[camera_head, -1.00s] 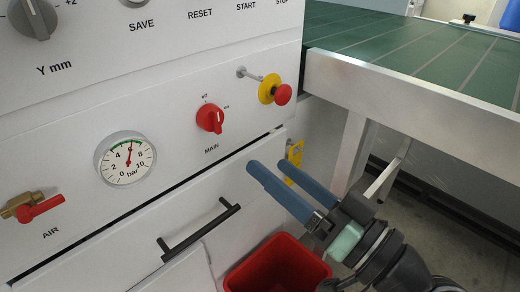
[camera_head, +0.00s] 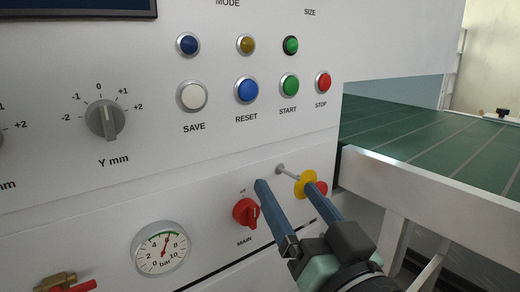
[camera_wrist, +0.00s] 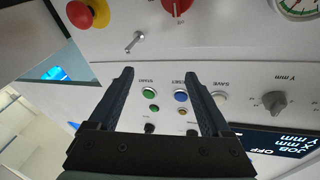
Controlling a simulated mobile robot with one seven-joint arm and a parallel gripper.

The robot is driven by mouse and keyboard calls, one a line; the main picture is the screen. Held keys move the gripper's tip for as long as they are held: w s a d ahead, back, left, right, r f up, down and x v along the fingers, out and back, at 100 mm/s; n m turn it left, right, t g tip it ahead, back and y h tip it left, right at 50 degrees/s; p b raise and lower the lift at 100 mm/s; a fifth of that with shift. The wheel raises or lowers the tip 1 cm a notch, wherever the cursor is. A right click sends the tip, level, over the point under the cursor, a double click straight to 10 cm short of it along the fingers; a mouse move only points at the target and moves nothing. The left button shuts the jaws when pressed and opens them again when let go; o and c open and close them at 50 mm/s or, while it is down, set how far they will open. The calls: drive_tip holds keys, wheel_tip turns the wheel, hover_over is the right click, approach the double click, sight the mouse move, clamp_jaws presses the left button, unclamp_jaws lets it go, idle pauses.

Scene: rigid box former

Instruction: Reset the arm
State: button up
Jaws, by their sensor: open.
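My gripper (camera_head: 288,193) is open and empty, with its two blue fingers apart in front of the white machine panel. In the head view its fingertips overlap the area between the red MAIN switch (camera_head: 246,212) and the yellow and red emergency stop (camera_head: 306,184), whose red part is partly hidden by a finger. Whether the fingers touch the panel cannot be told. In the wrist view the gripper (camera_wrist: 158,75) has dark fingers pointing up the picture, with the START button (camera_wrist: 148,93) and the RESET button (camera_wrist: 181,97) between them.
The panel also carries the SAVE button (camera_head: 191,96), STOP button (camera_head: 323,82), Y mm knob (camera_head: 104,120), pressure gauge (camera_head: 160,250) and red-handled AIR valve (camera_head: 70,285). A green conveyor table (camera_head: 430,150) with a white side rail (camera_head: 420,195) stands at the right.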

drive_tip(key=s+a+r+t+h, duration=0.25)
drive_tip(key=s+r+t, duration=0.2)
drive_tip(key=r, duration=0.55)
drive_tip(key=s+a+r+t+h, duration=0.25)
drive_tip(key=s+r+t, duration=0.2)
drive_tip(key=r, duration=0.55)
wheel_tip(320, 180, up, 39)
drive_tip(key=h+p, duration=0.1)
drive_tip(key=p, duration=3.7)
drive_tip(key=shift+s+d+m+g, duration=0.15)
drive_tip(key=shift+s+m+g, duration=0.15)
drive_tip(key=shift+s, duration=0.15)
